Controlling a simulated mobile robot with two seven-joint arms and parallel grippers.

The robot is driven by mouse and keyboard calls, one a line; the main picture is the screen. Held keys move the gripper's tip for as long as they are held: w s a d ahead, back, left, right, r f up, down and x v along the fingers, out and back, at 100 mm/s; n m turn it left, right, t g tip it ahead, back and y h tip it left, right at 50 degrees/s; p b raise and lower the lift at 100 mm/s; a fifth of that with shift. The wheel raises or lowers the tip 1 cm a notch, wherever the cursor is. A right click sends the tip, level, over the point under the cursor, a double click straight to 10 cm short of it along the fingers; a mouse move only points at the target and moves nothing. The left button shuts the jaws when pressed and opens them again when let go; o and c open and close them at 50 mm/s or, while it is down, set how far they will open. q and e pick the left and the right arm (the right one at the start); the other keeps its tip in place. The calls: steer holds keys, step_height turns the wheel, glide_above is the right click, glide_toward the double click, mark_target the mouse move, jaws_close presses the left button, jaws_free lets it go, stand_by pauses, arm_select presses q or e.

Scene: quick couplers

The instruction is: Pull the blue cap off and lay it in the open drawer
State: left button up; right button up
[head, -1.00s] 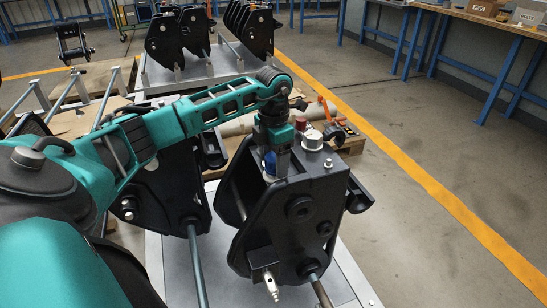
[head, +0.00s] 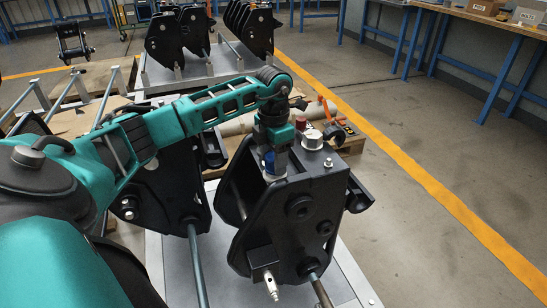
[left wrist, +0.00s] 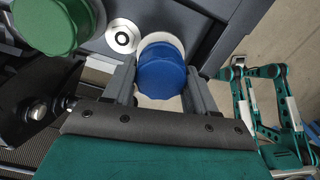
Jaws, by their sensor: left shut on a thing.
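The blue cap (head: 268,160) is at the top of the black coupler (head: 300,205) in the head view, partly covered by my left gripper (head: 276,163). In the left wrist view the blue cap (left wrist: 162,76) is between the two fingers of my left gripper (left wrist: 161,92), which is shut on it. A pale round rim shows just behind the cap; I cannot tell whether the cap still touches its seat. I cannot make out an open drawer in either view. My right gripper is not in view.
A green cap (left wrist: 45,25) and a silver round fitting (left wrist: 122,38) are close beside the blue cap. A red cap (head: 312,137) stands on the coupler's top. Another black coupler (head: 165,190) is to the left. Open floor lies to the right, with blue-legged benches (head: 500,75) beyond.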

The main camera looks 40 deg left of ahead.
mark_target(273, 156)
arm_select(q)
steer(key=shift+r+p, duration=1.8)
steer(key=shift+r, duration=0.35)
steer(key=shift+r+p, duration=1.75)
steer(key=shift+r, duration=0.25)
